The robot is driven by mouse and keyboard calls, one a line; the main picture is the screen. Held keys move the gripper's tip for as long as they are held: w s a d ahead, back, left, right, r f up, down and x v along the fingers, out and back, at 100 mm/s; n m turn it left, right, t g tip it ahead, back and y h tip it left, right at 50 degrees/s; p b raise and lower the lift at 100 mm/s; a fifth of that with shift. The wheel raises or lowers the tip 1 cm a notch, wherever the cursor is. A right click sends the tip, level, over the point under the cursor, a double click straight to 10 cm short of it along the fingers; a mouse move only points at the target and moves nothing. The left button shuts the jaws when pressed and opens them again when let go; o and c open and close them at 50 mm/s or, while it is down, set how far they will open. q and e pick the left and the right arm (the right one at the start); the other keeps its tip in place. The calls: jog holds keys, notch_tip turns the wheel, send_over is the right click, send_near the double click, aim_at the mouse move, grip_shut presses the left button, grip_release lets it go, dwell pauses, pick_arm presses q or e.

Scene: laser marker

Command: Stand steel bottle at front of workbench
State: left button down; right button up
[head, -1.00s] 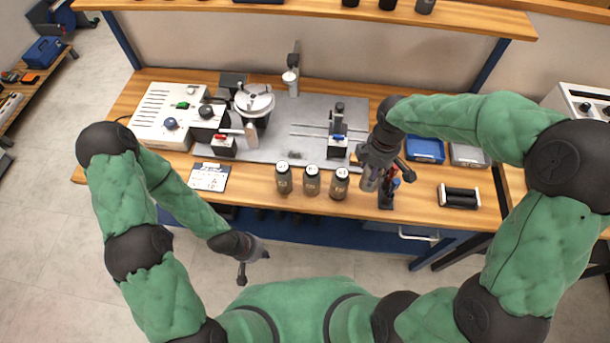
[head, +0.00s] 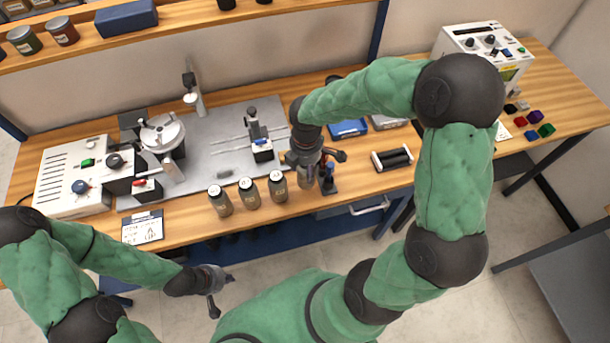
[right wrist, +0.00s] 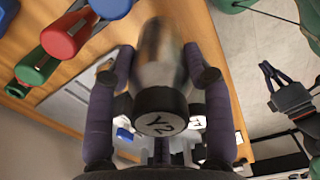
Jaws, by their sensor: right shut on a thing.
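My right gripper (head: 312,168) is shut on a steel bottle (head: 305,180) at the front of the workbench (head: 190,230). In the right wrist view the bottle (right wrist: 165,65) sits between both fingers, its dark-rimmed cap with a white "Y2" label facing the camera. The head view does not clearly show whether its base touches the wood. Three similar bottles stand upright in a row to its left: one (head: 220,201), a middle one (head: 249,194) and a nearer one (head: 278,187). My left gripper (head: 222,292) is empty, fingers apart, in front of the bench.
A dark holder with red and blue tools (head: 328,180) is close to the right of the held bottle. A black roller tray (head: 392,159) and blue bin (head: 348,128) lie further right. A label card (head: 143,228) lies at left. The grey plate (head: 215,150) is behind the bottles.

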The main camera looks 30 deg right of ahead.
jog(key=shift+f+b, duration=0.55)
jog(key=shift+f, duration=1.45)
jog(key=shift+f, duration=0.15)
jog(key=o, duration=1.2)
notch_tip(320, 180, up, 12)
jog(key=p, duration=0.4)
jog(key=shift+r, duration=0.2)
